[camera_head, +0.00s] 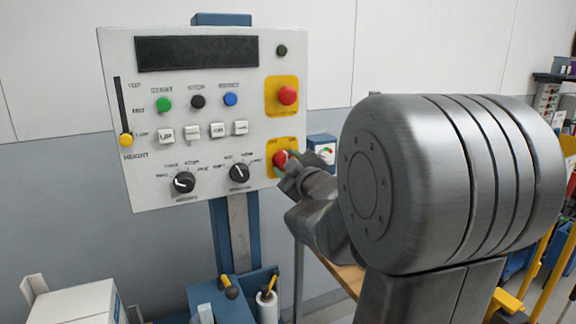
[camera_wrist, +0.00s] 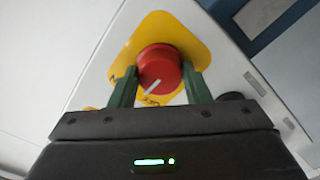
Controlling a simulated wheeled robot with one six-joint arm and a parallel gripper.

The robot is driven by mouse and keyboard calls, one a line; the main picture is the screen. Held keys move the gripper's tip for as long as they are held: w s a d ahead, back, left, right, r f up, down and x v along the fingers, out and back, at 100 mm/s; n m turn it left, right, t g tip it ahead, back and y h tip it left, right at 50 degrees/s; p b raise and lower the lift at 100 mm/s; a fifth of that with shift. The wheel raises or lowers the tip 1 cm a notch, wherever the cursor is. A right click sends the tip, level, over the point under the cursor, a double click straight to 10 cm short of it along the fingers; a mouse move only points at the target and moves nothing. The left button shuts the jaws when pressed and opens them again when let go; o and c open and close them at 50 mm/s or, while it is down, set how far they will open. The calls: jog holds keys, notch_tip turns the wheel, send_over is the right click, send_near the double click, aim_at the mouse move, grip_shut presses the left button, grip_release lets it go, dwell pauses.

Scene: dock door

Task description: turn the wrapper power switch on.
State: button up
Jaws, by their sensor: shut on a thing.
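The wrapper power switch (camera_head: 280,159) is a round red rotary knob on a yellow plate, low on the right side of the white control panel. In the wrist view the red knob (camera_wrist: 160,68) carries a white pointer line, slanted from upper right to lower left. My gripper (camera_head: 283,166) is at the knob, and in the wrist view its two green fingers (camera_wrist: 160,85) stand on either side of it, shut on it. The lower part of the yellow plate's lettering is partly hidden. My arm covers the area right of the panel in the head view.
The white panel (camera_head: 120,70) also bears a red mushroom button (camera_head: 288,95) above the switch, green, black and blue buttons, white keys, two black dials and a yellow-tipped height slider (camera_head: 126,139). A blue box (camera_head: 322,146) stands right of the panel. A white carton (camera_head: 75,303) is at lower left.

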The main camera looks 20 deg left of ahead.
jog(key=shift+m+p, duration=0.85)
jog(key=shift+m, duration=3.75)
jog(key=o, duration=1)
jog(key=shift+d, duration=0.1)
jog(key=v, duration=1.3)
jog(key=shift+s+d, duration=0.25)
jog(key=shift+a, duration=0.1)
